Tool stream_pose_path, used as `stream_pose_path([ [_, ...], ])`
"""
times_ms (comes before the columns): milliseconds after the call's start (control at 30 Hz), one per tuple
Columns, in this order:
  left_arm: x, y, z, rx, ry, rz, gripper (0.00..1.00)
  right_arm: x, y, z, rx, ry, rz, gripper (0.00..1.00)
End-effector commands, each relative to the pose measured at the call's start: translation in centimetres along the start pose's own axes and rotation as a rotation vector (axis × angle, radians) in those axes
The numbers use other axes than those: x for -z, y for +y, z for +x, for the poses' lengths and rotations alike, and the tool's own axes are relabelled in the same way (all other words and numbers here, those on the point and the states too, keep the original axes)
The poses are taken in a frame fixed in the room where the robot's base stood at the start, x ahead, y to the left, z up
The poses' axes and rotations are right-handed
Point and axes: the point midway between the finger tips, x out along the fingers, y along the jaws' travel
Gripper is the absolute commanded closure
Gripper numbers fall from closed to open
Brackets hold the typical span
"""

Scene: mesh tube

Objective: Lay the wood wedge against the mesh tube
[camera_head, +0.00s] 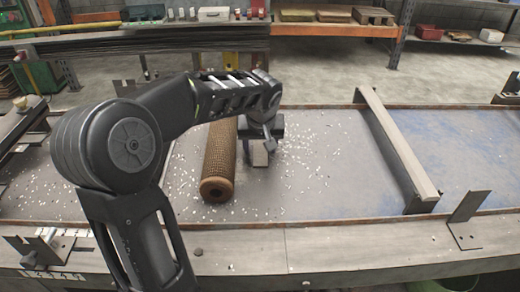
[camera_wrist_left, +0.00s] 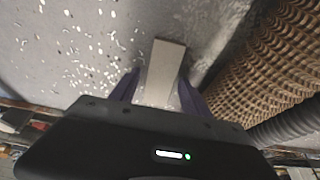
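The brown mesh tube (camera_head: 218,163) lies on the worktable, its round end facing me. It also shows at the right of the left wrist view (camera_wrist_left: 275,60), with a gap of grey table between it and the wedge. The wood wedge (camera_head: 259,157) is a small pale block just right of the tube. My left gripper (camera_head: 263,139) is over the wedge, right of the tube. In the left wrist view the pale wedge (camera_wrist_left: 164,65) is between the two fingers (camera_wrist_left: 160,88), with narrow gaps seeming to show beside it. The gripper body hides its near end. My right gripper is not in view.
Pale chips are scattered over the table (camera_head: 325,195). A long metal bar (camera_head: 398,145) crosses the table at right, with a bracket (camera_head: 465,220) near the front edge. Open table lies between the wedge and the bar. Shelves with boxes stand behind.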

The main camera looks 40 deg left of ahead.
Motion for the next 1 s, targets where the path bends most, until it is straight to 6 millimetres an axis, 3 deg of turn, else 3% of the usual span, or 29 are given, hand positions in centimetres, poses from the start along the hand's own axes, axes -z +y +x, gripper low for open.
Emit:
stream_pose_path([
  [633,0.0,0.0,0.0,0.0,0.0,0.0,1.0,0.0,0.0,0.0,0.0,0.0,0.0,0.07],
  [1000,0.18,0.01,-0.34,0.0,0.002,0.0,1.0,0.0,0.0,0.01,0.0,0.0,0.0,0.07],
])
